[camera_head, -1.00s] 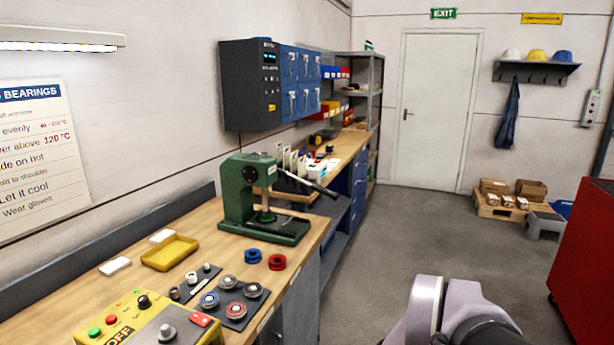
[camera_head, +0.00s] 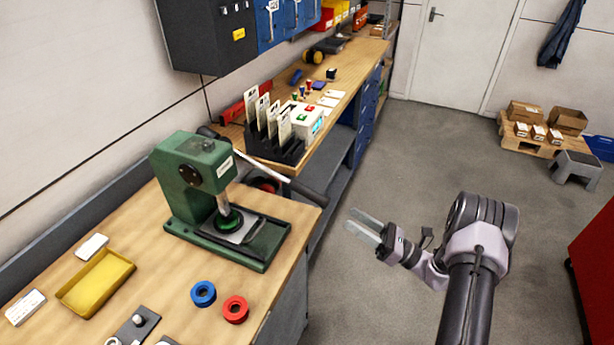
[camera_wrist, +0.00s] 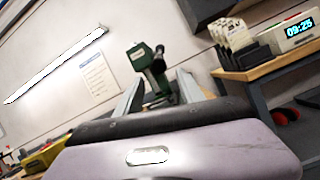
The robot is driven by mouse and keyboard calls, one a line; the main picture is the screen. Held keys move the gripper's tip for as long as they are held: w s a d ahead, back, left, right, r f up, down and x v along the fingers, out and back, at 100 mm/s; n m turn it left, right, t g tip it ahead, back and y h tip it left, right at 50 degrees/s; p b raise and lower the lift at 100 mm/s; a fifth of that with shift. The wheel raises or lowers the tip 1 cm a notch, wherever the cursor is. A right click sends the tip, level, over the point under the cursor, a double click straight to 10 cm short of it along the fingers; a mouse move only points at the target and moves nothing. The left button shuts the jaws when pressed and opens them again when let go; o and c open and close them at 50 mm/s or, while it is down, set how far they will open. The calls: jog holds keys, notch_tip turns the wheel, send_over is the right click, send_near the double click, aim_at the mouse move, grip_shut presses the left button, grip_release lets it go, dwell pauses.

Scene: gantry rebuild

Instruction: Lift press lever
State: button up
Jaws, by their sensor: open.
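The green arbor press (camera_head: 195,190) stands on the near wooden bench in the head view. Its lever (camera_head: 262,168) is a bright bar with a black grip (camera_head: 307,192), sloping down to the right past the bench edge. A black and green ring sits under the ram. My gripper (camera_head: 362,224) is open and empty, to the right of the grip and apart from it, over the floor side. In the wrist view the press (camera_wrist: 142,60) shows beyond my open fingers (camera_wrist: 160,92), with the lever's dark grip end (camera_wrist: 160,56) facing the camera.
A blue ring (camera_head: 203,293), a red ring (camera_head: 236,309) and a yellow tray (camera_head: 96,282) lie on the near bench (camera_head: 165,290). A black rack with cards (camera_head: 275,145) and a white timer box (camera_head: 303,119) stand behind the lever.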

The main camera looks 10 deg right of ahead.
send_near(290, 182)
jog(key=x, duration=0.5)
jog(key=shift+w+f, duration=0.25)
jog(key=shift+w, duration=0.25)
grip_shut()
dwell(0.8)
